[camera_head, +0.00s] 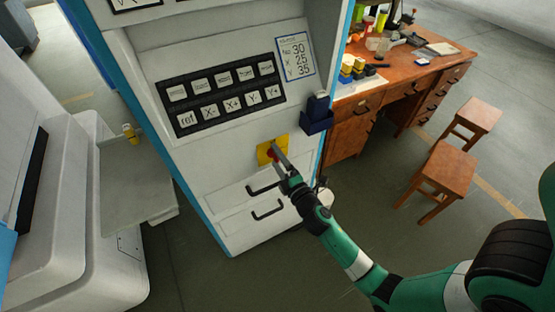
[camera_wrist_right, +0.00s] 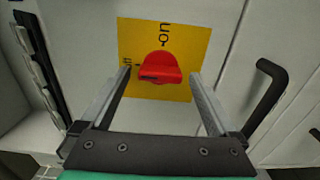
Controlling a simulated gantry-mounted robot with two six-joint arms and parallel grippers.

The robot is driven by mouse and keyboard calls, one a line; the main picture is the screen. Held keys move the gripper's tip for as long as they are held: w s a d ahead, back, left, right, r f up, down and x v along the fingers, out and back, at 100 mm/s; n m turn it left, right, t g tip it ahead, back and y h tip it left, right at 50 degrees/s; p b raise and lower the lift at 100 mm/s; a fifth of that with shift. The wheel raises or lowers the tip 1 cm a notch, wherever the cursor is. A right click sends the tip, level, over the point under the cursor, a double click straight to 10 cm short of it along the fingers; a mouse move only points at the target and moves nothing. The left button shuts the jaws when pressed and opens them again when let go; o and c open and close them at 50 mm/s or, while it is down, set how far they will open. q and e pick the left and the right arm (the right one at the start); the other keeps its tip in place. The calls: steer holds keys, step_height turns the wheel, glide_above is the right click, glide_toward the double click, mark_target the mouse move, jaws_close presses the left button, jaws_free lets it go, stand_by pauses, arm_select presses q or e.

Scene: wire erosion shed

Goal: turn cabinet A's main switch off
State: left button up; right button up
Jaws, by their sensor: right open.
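The main switch is a red knob (camera_wrist_right: 161,68) on a yellow plate (camera_wrist_right: 190,45), low on the front of a white cabinet. In the right wrist view, black marks show above the knob and at its left; a dark mark on the knob lies roughly sideways. In the head view the yellow plate (camera_head: 264,152) is partly hidden by my right gripper (camera_head: 278,157). That gripper (camera_wrist_right: 161,73) is open, with one finger on each side of the knob in the wrist view. Whether either finger touches it I cannot tell. My left gripper is not in view.
Two black drawer handles (camera_head: 268,210) sit just below the switch; one handle (camera_wrist_right: 262,95) is close to the gripper's right. A dark blue holder (camera_head: 316,120) juts out at the cabinet's right edge. A button panel (camera_head: 220,93) is above. A wooden desk (camera_head: 400,75) and stools stand right.

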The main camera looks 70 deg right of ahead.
steer(key=b+v, duration=0.2)
steer(key=v, duration=0.9)
steer(key=shift+s+a, duration=0.2)
steer(key=shift+s, duration=0.05)
